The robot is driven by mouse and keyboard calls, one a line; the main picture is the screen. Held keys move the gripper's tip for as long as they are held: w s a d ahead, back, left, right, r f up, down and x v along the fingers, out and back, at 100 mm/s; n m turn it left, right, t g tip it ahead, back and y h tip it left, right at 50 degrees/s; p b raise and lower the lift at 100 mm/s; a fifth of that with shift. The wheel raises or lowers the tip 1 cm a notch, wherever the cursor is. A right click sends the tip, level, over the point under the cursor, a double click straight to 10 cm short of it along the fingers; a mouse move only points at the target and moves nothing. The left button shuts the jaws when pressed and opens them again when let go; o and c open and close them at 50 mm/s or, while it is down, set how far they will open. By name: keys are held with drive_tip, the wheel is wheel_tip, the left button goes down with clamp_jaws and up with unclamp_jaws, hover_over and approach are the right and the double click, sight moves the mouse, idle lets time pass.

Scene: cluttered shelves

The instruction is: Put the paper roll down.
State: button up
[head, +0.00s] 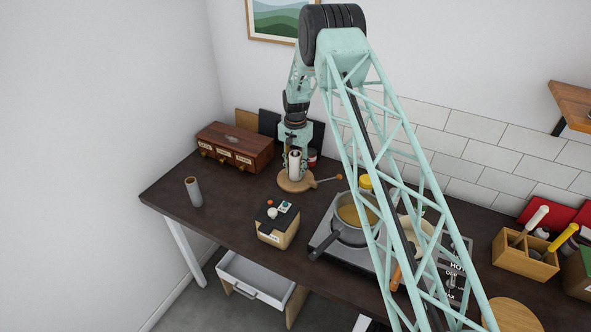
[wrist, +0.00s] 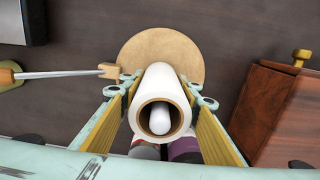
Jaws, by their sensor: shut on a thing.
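The paper roll (head: 294,165) is white with a brown core. It stands about upright over a round wooden base (head: 295,186). In the wrist view the roll (wrist: 165,82) is seen end-on, with the round base (wrist: 165,45) beyond it. A pale rounded shape (wrist: 160,121) shows inside the core; I cannot tell for sure that it is a post. My gripper (head: 294,158) is shut on the roll from both sides, and its fingers also show in the wrist view (wrist: 160,98). Whether the roll's lower end touches the base is hard to tell.
A wooden drawer box (head: 235,148) stands behind left. A grey tube (head: 193,191) stands at the table's left. A small box with items (head: 277,224) is in front, and a pot (head: 352,218) on a hob is to the right. Bare tabletop (head: 228,205) lies left of the base.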

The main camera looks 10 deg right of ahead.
sight(295, 153)
drive_tip(key=shift+f, duration=0.2)
drive_tip(key=o, duration=0.8)
drive_tip(key=shift+o, duration=0.2)
drive_tip(key=shift+r, duration=0.3)
wheel_tip(295, 153, up, 10)
drive_tip(key=shift+r+b, duration=0.1)
drive_tip(key=shift+b, duration=0.7)
drive_tip(key=shift+r, duration=0.8)
